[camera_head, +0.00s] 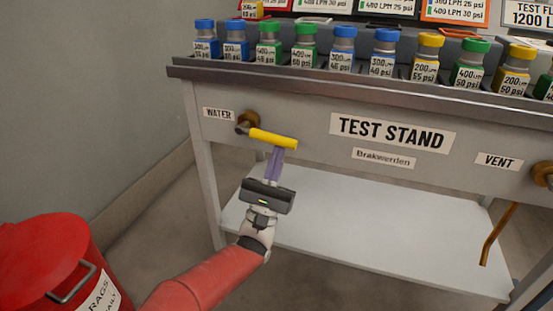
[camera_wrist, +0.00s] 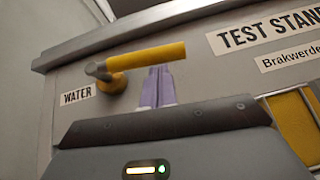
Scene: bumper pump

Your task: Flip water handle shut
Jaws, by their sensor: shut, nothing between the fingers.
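The water handle (camera_head: 273,138) is a yellow lever on a brass valve (camera_head: 247,121) at the left of the test stand's front panel, beside the WATER label (camera_head: 219,114). In the head view the lever points right and slightly down. It also shows in the wrist view (camera_wrist: 150,58), running right from its pivot. My gripper (camera_head: 275,152) is shut and empty, its purple fingers upright just below the lever's right part. In the wrist view the fingertips (camera_wrist: 157,70) reach the lever's lower edge; I cannot tell whether they touch it.
Several bottles with coloured caps (camera_head: 345,47) stand on the test stand's top (camera_head: 300,80). A vent valve (camera_head: 541,174) with a hanging lever is at the right. A red rags bin (camera_head: 40,255) stands at lower left. A white lower shelf (camera_head: 370,230) lies below.

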